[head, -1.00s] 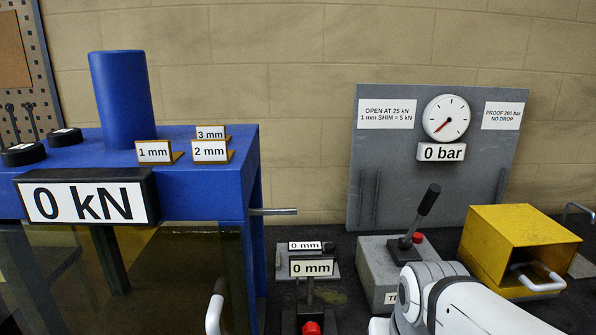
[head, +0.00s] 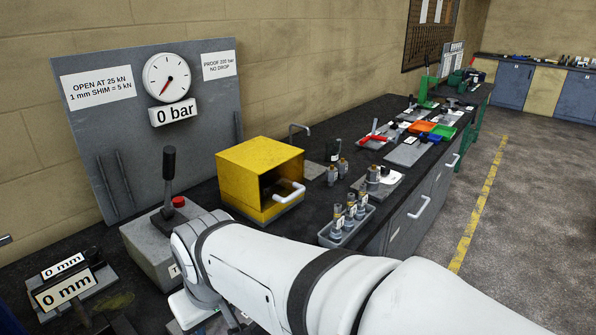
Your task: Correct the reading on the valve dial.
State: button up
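A round white dial (head: 166,77) with a red needle is on a grey upright panel (head: 85,128) at the left. A label reading "0 bar" (head: 174,112) sits under it. Signs on the panel read "OPEN AT 25 kN, 1 mm SHIM = 5 kN" (head: 98,84) and "PROOF 200 bar NO DROP" (head: 222,66); the first digits of the latter are small. A grey block with a black-handled lever (head: 168,178) and a red knob (head: 178,201) stands before the panel. My white arm crosses the lower middle. My gripper's fingertips are not visible.
A yellow open-fronted box (head: 245,168) with a white handle stands right of the lever block. A grey tray (head: 338,238) holds several small cylindrical parts. Two "0 mm" displays (head: 66,290) are at lower left. Tools and coloured trays (head: 420,127) lie farther along the bench; open floor is at right.

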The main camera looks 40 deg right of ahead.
aim_at(385, 170)
jog(key=z, duration=1.9)
